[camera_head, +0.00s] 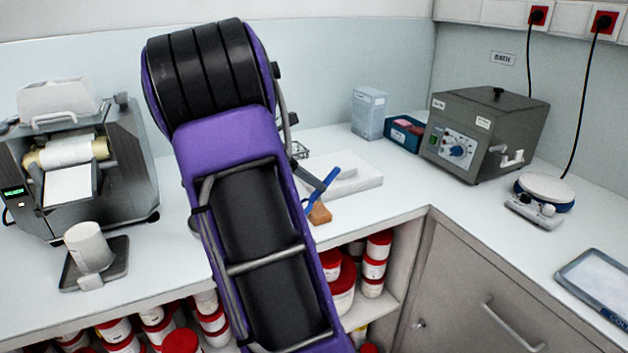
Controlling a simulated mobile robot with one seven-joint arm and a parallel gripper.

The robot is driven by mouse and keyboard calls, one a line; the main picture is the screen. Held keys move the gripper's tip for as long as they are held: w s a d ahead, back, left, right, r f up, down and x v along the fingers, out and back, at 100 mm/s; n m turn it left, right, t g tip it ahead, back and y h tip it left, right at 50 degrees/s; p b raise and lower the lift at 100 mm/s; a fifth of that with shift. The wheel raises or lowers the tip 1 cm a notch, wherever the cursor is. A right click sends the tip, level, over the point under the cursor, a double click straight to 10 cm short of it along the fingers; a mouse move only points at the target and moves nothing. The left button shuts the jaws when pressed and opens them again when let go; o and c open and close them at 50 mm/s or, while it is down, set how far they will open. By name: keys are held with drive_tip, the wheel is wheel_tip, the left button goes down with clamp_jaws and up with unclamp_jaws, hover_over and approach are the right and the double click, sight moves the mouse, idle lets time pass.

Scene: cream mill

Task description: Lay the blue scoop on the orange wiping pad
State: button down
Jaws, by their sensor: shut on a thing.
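The blue scoop (330,178) shows as a thin slanted blue shape just right of my purple arm. My gripper (318,187) is partly hidden behind my arm; its dark end meets the scoop, and it is shut on it. The orange wiping pad (320,213) lies on the counter near its front edge, just below the scoop in the picture, partly covered by my arm. I cannot tell whether the scoop touches the pad.
A white slab (345,172) lies behind the scoop. A grey heating bath (487,135), a blue bin (404,131) and a small scale (541,197) stand to the right. A label printer (75,160) stands at left. Red-lidded tubs (375,262) fill the shelf below.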

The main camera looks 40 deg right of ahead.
drive_tip(key=c, duration=0.8)
unclamp_jaws()
drive_tip(key=shift+r, duration=0.3)
drive_tip(key=p+v, duration=0.2)
drive_tip(key=v, duration=1)
drive_tip(key=shift+r, duration=0.25)
